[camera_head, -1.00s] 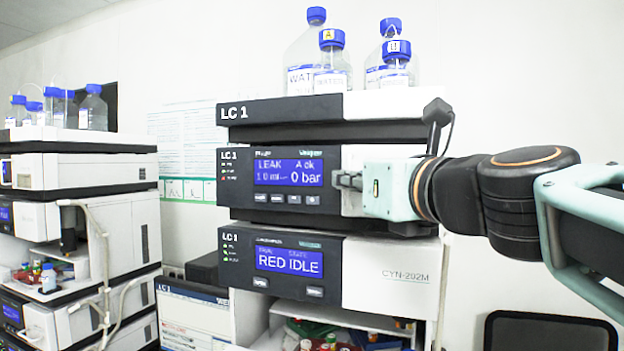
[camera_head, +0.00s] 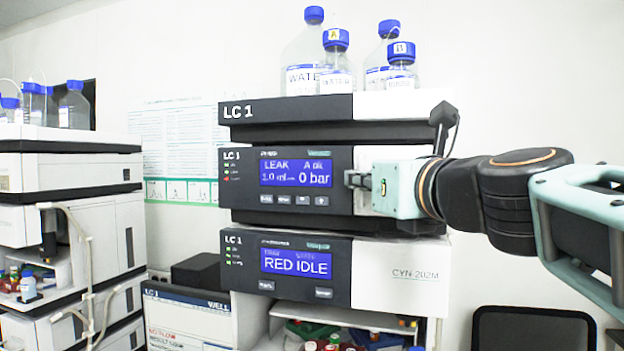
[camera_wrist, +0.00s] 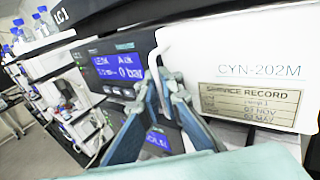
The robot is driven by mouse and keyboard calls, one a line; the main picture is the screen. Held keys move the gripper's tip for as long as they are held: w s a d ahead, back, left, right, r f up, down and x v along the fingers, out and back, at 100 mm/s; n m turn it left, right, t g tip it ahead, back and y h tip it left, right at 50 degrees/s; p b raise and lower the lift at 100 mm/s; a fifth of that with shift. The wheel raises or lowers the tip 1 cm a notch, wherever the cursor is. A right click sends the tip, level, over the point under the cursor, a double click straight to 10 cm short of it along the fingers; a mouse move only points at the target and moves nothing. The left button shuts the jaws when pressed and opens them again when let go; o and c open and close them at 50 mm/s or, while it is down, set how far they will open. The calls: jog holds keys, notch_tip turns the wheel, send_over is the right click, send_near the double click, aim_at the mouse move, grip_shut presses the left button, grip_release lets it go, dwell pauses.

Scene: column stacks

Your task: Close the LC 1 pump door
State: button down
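The LC 1 pump (camera_head: 292,177) is the middle module of the stack, with a dark front and a blue screen reading LEAK and 0 bar. Its dark panel and white face (camera_head: 400,153) look nearly flush in the head view; whether a gap remains is unclear. My gripper (camera_head: 353,179) is at the panel's right edge, beside the screen. In the wrist view my gripper (camera_wrist: 160,84) has its fingertips close together, beside a white curved edge (camera_wrist: 164,45) between screen and white face. Whether the fingers touch or hold that edge is unclear.
Blue-capped bottles (camera_head: 306,58) stand on the top tray (camera_head: 290,108). Another instrument stack (camera_head: 70,170) stands at left. A dark screen (camera_head: 533,330) is at lower right.

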jog(key=c, duration=2.5)
grip_release()
jog(key=shift+d, duration=0.1)
jog(key=shift+o, duration=0.2)
jog(key=v, duration=1.2)
